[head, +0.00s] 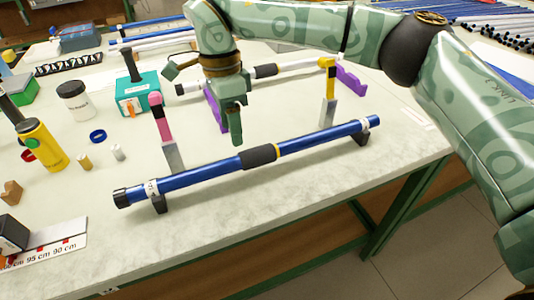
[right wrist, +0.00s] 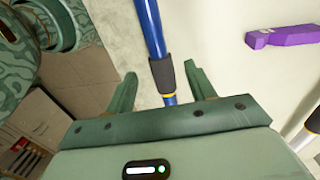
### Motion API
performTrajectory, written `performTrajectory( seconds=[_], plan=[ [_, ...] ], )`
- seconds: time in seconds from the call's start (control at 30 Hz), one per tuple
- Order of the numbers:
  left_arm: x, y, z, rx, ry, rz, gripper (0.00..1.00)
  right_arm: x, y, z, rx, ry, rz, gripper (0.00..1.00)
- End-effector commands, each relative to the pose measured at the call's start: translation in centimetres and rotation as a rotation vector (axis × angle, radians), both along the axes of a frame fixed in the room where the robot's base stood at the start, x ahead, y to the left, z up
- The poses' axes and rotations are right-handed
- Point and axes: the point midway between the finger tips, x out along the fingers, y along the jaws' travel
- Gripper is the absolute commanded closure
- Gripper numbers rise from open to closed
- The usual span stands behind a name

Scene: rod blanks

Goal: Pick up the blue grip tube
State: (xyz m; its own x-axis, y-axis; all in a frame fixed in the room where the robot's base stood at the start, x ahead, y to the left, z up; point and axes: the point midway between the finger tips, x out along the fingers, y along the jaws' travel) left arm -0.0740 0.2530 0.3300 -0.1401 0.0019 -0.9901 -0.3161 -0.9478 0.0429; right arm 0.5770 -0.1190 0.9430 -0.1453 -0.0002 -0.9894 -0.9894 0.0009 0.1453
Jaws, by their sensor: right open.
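The blue grip tube (head: 205,174) lies slantwise across the front of the table, raised on two dark supports. It has a black sleeve (head: 258,156) near its middle with a yellow band beside it. White bands with marks sit near both ends. My right gripper (head: 237,130) points down just behind and above the sleeve, apart from the tube in the head view. In the right wrist view its fingers (right wrist: 167,86) are open and empty, and the tube (right wrist: 150,28) with its sleeve (right wrist: 163,74) runs between them, beyond the tips. My left gripper is not in view.
A pink-topped tool (head: 160,118) and a yellow-topped tool (head: 328,85) stand close behind the tube. A white rod (head: 293,66) rests on purple holders (head: 350,78) behind. A yellow cylinder (head: 40,145) and teal box (head: 137,95) stand left. The table front is mostly clear.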

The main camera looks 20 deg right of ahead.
Motion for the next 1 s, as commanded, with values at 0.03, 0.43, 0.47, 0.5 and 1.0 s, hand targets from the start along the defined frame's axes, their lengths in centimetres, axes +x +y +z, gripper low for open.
performTrajectory(
  seconds=[0.03, 0.43, 0.47, 0.5, 1.0],
  plan=[
    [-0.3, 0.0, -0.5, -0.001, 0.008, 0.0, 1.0, -0.1, 0.0, -1.4, 0.001, 0.004, 0.002, 0.45],
    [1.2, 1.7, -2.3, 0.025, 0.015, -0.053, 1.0, -1.0, 0.2, -6.4, 0.001, 0.007, 0.003, 0.45],
    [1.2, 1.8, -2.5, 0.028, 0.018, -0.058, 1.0, -1.0, 0.2, -6.9, 0.001, 0.006, 0.002, 0.45],
    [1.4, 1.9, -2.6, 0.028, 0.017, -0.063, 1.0, -1.1, 0.2, -7.3, 0.001, 0.005, 0.001, 0.45],
    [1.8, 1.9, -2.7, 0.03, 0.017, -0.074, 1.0, -1.4, 0.2, -7.9, 0.0, -0.003, 0.001, 0.86]
  ],
)
